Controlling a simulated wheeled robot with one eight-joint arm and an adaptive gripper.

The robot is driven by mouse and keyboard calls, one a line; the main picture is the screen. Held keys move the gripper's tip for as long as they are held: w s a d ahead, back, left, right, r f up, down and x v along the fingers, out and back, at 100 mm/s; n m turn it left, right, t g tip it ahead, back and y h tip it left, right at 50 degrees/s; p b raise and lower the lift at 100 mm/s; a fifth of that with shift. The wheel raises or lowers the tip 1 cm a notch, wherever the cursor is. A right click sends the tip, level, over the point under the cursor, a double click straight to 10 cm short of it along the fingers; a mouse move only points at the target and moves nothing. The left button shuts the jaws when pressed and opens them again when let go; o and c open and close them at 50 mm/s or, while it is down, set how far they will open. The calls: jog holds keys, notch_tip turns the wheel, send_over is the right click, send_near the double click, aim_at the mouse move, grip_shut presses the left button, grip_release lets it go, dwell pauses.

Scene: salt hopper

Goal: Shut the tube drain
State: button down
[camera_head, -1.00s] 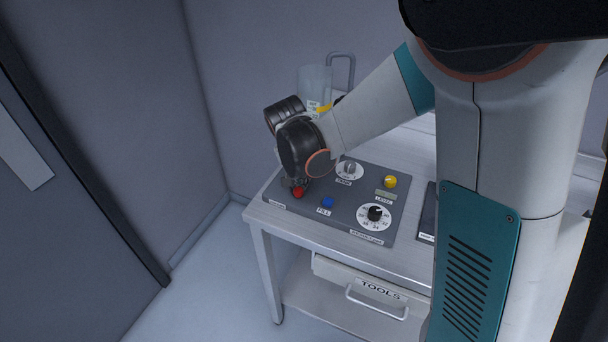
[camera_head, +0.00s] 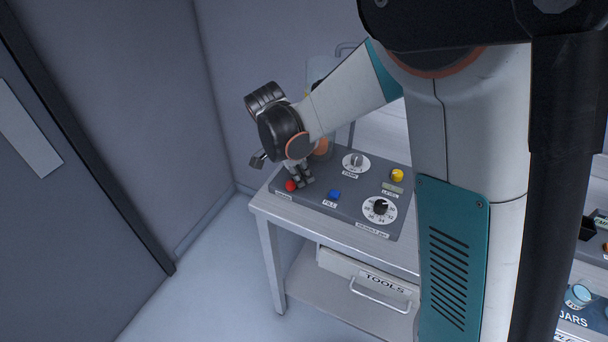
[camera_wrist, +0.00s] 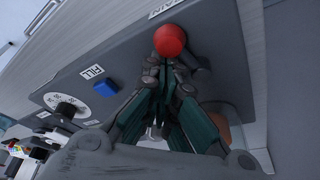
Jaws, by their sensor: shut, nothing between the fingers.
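A red round knob (camera_head: 290,186) stands at the near left corner of the grey control panel, beside a label too small to read in the head view. In the wrist view the red knob (camera_wrist: 170,40) is just beyond my fingertips, and its partly hidden label ends in "AIN". My gripper (camera_head: 300,180) is shut and empty, low over the panel and close beside the knob. In the wrist view the gripper's (camera_wrist: 163,72) closed fingertips are at the knob's near edge; I cannot tell if they touch. The clear tube is mostly hidden behind my arm.
The grey panel (camera_head: 345,215) also carries a blue button (camera_head: 334,194) labelled FILL, a grey knob (camera_head: 355,160), a yellow button (camera_head: 397,175) and a numbered dial (camera_head: 380,208). The panel lies on a table with a TOOLS drawer (camera_head: 372,284). Walls stand to the left and behind.

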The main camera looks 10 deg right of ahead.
jog(key=shift+s, duration=0.1)
jog(key=shift+s, duration=0.7)
jog(key=shift+r, duration=0.1)
